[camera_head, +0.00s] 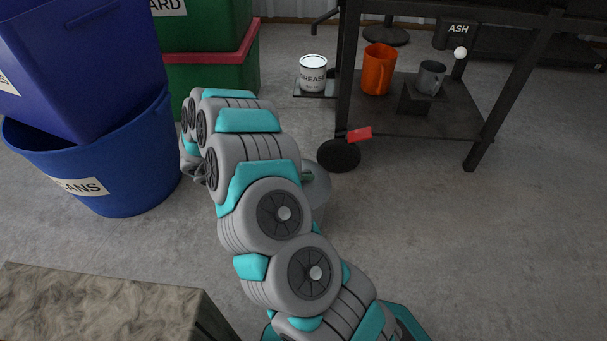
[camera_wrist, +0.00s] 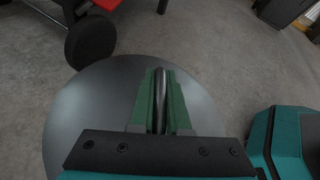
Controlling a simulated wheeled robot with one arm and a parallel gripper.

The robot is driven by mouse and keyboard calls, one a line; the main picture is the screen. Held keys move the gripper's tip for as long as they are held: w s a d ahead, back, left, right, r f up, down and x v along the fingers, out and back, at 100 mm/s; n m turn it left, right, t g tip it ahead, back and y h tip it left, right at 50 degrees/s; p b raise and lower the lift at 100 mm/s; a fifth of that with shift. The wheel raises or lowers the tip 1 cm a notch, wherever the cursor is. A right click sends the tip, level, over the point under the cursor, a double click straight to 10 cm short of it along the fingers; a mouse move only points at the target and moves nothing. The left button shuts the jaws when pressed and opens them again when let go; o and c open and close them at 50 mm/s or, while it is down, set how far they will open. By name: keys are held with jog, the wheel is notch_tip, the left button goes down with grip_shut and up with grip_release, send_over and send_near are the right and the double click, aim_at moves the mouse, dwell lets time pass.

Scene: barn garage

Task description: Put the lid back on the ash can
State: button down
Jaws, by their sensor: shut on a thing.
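In the wrist view my gripper (camera_wrist: 160,80) has its green fingers shut on the upright dark handle (camera_wrist: 159,102) of a round grey metal lid (camera_wrist: 85,115). The lid spreads out below the fingers, and what lies under it is hidden. In the head view my arm hides the gripper. A grey rounded body (camera_head: 317,188) shows partly behind the arm, beside a black wheel; I cannot tell how much is lid and how much is can.
A black wheel (camera_head: 338,155) of a red-trimmed cart is close to the lid, also in the wrist view (camera_wrist: 90,42). Blue bins (camera_head: 120,150) stand left.

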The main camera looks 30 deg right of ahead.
jog(key=c, duration=0.8)
grip_release()
jog(key=shift+o, duration=0.2)
jog(key=o, duration=0.4)
jog(key=shift+r, duration=0.1)
jog(key=shift+r, duration=3.4)
